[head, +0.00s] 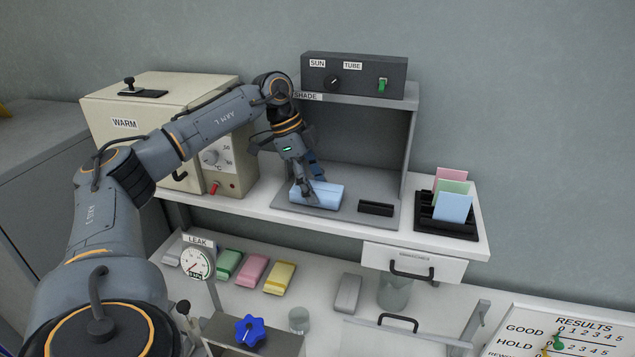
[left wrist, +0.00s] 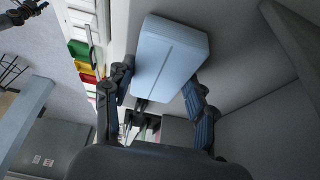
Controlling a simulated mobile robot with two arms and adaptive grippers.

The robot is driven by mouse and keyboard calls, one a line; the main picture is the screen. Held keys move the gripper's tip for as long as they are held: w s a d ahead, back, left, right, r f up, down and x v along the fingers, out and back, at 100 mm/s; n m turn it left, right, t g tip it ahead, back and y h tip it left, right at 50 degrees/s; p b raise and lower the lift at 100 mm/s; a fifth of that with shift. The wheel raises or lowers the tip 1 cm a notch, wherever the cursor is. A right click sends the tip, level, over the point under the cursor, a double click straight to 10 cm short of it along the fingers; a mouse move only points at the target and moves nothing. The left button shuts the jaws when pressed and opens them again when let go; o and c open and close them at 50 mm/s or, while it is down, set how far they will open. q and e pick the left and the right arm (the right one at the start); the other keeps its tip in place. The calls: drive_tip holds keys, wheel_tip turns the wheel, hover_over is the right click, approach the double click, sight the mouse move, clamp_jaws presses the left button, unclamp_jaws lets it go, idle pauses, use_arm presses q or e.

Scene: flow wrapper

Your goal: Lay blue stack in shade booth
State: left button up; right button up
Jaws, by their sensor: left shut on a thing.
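The blue stack (head: 316,194) is a light blue block at the floor of the shade booth (head: 355,183), toward its front left. It also fills the middle of the left wrist view (left wrist: 170,58). My left gripper (head: 309,190) reaches down into the booth and is shut on the blue stack, with a finger on either side of it in the left wrist view. I cannot tell whether the stack's underside touches the booth floor.
A dark slotted holder (head: 376,208) lies on the booth floor to the right. A black rack (head: 447,219) with pink, green and blue cards stands further right. The warm box (head: 160,115) is at the left. Green, pink and yellow packs (head: 279,278) lie on the lower shelf.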

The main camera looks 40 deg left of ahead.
use_arm(q)
drive_tip(key=shift+a+f, duration=0.1)
drive_tip(key=o, duration=0.9)
wheel_tip(320, 180, up, 10)
drive_tip(key=shift+r, duration=0.1)
use_arm(e)
drive_tip(key=shift+s+a, duration=0.25)
drive_tip(key=shift+a, duration=0.45)
